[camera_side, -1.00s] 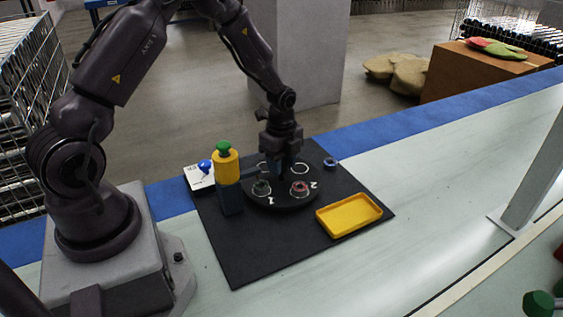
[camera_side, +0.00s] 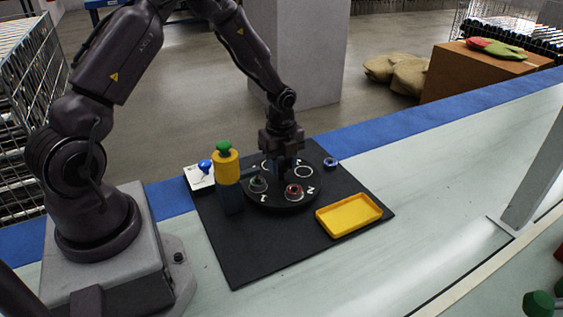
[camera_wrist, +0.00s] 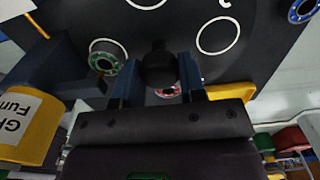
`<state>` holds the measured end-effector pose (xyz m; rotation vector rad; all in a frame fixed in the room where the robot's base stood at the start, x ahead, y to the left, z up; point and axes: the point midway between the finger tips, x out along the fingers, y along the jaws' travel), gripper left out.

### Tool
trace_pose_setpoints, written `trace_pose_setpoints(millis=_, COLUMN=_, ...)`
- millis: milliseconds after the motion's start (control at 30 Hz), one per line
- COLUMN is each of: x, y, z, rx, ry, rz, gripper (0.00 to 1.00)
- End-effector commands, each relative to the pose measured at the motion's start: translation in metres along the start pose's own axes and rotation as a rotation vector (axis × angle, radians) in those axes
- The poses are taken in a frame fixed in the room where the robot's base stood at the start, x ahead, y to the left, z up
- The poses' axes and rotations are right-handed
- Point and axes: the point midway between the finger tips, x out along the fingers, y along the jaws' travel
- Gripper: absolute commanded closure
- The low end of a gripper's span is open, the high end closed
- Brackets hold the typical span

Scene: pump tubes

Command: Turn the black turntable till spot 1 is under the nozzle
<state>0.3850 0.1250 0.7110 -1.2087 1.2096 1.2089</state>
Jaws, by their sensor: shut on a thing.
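The black turntable (camera_side: 282,204) lies on a dark mat, with white circles and numbers 1 and 2 on its near side. A green-ringed part (camera_side: 258,185) sits at spot 1 and a red-ringed part (camera_side: 293,190) at spot 2. The pump (camera_side: 228,168), yellow with a green top and blue base, stands at the left; its dark blue arm (camera_wrist: 55,70) reaches toward the green-ringed part. Whether that part is exactly under the nozzle I cannot tell. My gripper (camera_wrist: 158,85) is shut on the turntable's black knob (camera_wrist: 158,65), which the gripper hides in the side view.
A yellow tray (camera_side: 348,215) lies right of the turntable. A blue ring (camera_side: 330,163) sits behind it on the mat. A white card with a blue-topped item (camera_side: 204,168) is behind the pump. The mat's front is clear.

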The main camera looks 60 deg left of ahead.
Motion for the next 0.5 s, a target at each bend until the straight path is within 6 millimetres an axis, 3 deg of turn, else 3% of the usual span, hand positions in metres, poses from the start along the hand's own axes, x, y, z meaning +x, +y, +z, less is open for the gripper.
trace_pose_setpoints(millis=267, x=-0.0015, y=-0.0002, z=0.0004, rx=-0.001, ry=-0.001, rz=0.0, gripper=1.0)
trace_pose_setpoints(millis=300, x=-0.0015, y=-0.0002, z=0.0004, rx=-0.001, ry=-0.001, rz=0.0, gripper=0.58)
trace_pose_setpoints(millis=400, x=-0.0012, y=-0.0002, z=0.0003, rx=-0.001, ry=-0.001, rz=0.0, gripper=0.37)
trace_pose_setpoints(millis=500, x=-0.0009, y=-0.0001, z=0.0002, rx=-0.001, ry=-0.001, rz=0.0, gripper=0.37)
